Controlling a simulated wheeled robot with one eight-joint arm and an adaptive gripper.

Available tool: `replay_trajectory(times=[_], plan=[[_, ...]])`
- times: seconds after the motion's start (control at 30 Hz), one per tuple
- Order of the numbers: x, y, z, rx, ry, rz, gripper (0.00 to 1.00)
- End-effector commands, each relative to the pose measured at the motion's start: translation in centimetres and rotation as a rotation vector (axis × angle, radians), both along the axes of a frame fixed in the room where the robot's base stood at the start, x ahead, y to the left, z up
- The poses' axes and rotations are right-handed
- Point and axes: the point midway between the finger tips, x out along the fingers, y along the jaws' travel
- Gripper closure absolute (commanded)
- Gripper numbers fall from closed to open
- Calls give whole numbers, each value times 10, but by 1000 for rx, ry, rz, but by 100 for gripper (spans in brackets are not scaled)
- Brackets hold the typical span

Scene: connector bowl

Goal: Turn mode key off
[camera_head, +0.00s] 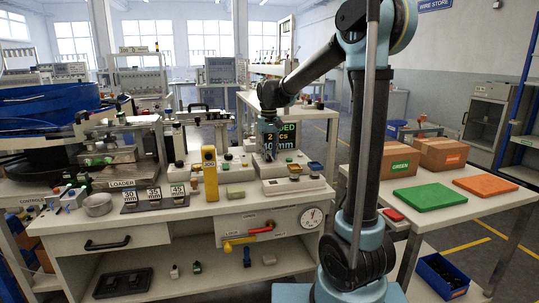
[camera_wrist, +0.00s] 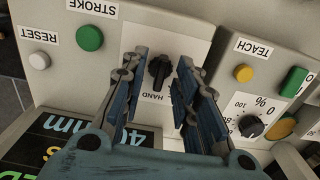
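The mode key looks to be the black knob (camera_wrist: 159,68) on a white plate marked HAND (camera_wrist: 153,97) in the wrist view, where the lettering appears upside down. The knob stands slightly slanted, its lower end toward HAND. Other markings on the plate are hidden by my fingers. My gripper (camera_wrist: 162,62) is open, one finger on each side of the knob, with a visible gap to both; I cannot tell its height above the panel. In the head view my gripper (camera_head: 270,150) hangs in front of the lit display, hiding the knob.
Around the knob sit a green STROKE button (camera_wrist: 90,38), a white RESET button (camera_wrist: 39,61), a yellow TEACH button (camera_wrist: 243,73) and a percent dial (camera_wrist: 250,126). The lit display (camera_head: 290,136) stands close behind my gripper. A yellow post (camera_head: 210,173) stands to the left.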

Motion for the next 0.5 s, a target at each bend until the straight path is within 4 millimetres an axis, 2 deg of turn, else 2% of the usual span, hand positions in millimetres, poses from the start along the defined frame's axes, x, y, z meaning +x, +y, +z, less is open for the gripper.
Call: replay_trajectory(times=[0.23,0.27,0.37,0.5], plan=[[0,0,-1,0,0,0,72],[0,0,-1,0,0,0,76],[0,0,0,0,0,0,99],[0,0,0,0,0,0,100]])
